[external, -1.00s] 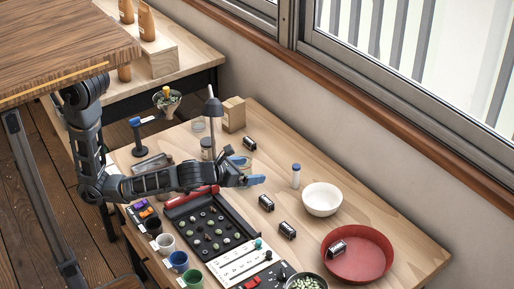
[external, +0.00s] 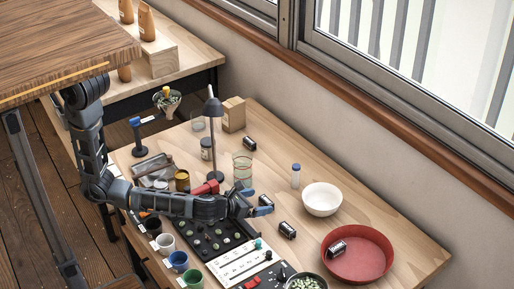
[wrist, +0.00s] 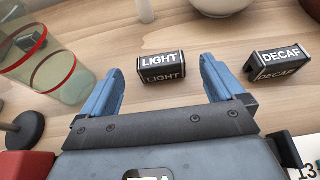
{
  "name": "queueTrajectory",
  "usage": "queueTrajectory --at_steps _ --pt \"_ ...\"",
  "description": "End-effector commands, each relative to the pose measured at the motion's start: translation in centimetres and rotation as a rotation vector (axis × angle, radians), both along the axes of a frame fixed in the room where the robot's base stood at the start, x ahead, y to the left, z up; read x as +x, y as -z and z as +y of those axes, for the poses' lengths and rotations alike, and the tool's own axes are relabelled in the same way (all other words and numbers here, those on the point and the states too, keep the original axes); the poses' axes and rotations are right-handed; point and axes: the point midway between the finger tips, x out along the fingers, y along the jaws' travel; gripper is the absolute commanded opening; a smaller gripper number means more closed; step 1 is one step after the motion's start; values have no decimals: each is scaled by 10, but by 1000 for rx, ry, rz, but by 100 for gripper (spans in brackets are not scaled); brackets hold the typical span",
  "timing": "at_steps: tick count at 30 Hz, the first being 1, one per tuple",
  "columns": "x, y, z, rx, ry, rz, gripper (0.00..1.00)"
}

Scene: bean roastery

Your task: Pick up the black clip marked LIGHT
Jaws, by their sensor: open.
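The black clip marked LIGHT (wrist: 161,67) lies on the wooden table in the wrist view, just beyond and between my fingertips. My gripper (wrist: 157,85) is open and empty, with one blue finger on each side of the clip's near space. In the external view my gripper (external: 262,208) is low over the table, and the LIGHT clip (external: 265,200) is partly hidden behind it. Another black clip marked DECAF (wrist: 279,62) lies to the right in the wrist view; it also shows in the external view (external: 287,230).
A glass with red bands (wrist: 45,65) stands left of my gripper. A white bowl (external: 322,199) and a white bottle with a blue cap (external: 296,176) stand beyond. A red tray (external: 358,254) holds another black clip. A black bean board (external: 215,240) lies near my arm.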

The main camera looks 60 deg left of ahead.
Motion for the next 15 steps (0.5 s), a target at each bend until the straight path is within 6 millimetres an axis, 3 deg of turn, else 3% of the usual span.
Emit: queueTrajectory --at_steps 7,15 --pt "33 11 -1 -1 0 0 96" --pt "43 16 -1 -1 0 0 96"
